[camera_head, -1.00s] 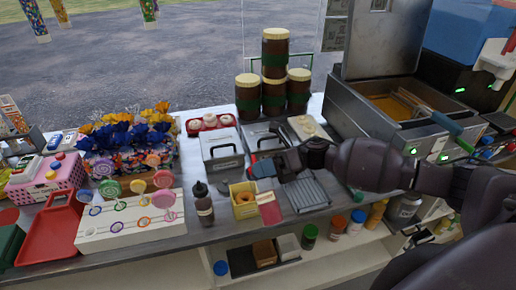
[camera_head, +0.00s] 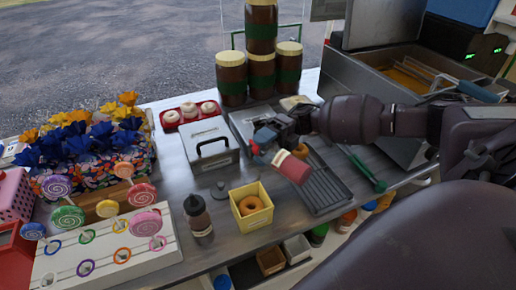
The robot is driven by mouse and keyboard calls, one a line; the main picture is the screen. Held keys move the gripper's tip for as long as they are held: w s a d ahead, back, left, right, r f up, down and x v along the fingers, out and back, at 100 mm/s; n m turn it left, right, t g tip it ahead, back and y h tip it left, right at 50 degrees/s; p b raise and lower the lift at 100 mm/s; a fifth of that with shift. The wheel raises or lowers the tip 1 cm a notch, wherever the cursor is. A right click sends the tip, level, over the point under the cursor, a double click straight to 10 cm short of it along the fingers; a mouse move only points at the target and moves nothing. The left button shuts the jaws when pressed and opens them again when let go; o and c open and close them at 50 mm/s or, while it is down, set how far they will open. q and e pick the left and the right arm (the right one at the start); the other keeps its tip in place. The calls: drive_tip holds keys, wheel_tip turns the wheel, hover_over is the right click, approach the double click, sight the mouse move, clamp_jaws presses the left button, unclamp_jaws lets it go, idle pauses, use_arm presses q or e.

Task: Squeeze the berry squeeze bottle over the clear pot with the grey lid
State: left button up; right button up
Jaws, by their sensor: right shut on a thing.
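My right gripper (camera_head: 268,138) reaches in from the right over the counter. It is shut on a red, roughly cylindrical thing with a white band (camera_head: 291,168). That thing is tilted, its red end toward the lower right; no nozzle or label is readable. A dark squeeze bottle with a pointed black cap (camera_head: 198,217) stands upright on the counter, apart from the gripper; I cannot tell whether it is the berry one. A small grey lid-like disc (camera_head: 219,191) lies behind it. I cannot make out a clear pot with it. My left gripper is not in view.
A yellow box with a ring-shaped doughnut (camera_head: 253,221) stands beside the dark bottle. A grey lidded box (camera_head: 209,152) and a red tray of doughnuts (camera_head: 186,121) are behind. A lollipop stand (camera_head: 75,266) is at left, a ribbed tray (camera_head: 324,189) at right, brown jars (camera_head: 231,85) at the back.

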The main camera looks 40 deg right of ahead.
drive_tip(key=shift+r+m+p, duration=0.3)
drive_tip(key=shift+r+m, duration=0.1)
drive_tip(key=shift+m, duration=0.4)
drive_tip(key=shift+w+r+m, duration=0.1)
drive_tip(key=shift+m, duration=0.6)
drive_tip(key=m, duration=0.1)
drive_tip(key=m+p, duration=0.1)
drive_tip(key=m, duration=0.1)
drive_tip(key=shift+w+r+m, duration=0.15)
drive_tip(key=shift+w+m, duration=0.15)
drive_tip(key=shift+w, duration=0.05)
drive_tip(key=m, duration=0.3)
drive_tip(key=shift+w+a+r+p, duration=0.15)
drive_tip(key=shift+w+r+p, duration=0.1)
drive_tip(key=shift+w+p, duration=0.1)
drive_tip(key=shift+m, duration=0.3)
wheel_tip(320, 180, down, 4)
drive_tip(key=shift+f+b, duration=0.25)
drive_tip(key=shift+b, duration=0.95)
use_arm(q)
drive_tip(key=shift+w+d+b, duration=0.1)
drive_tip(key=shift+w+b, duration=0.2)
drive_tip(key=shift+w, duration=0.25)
use_arm(e)
drive_tip(key=shift+f, duration=0.65)
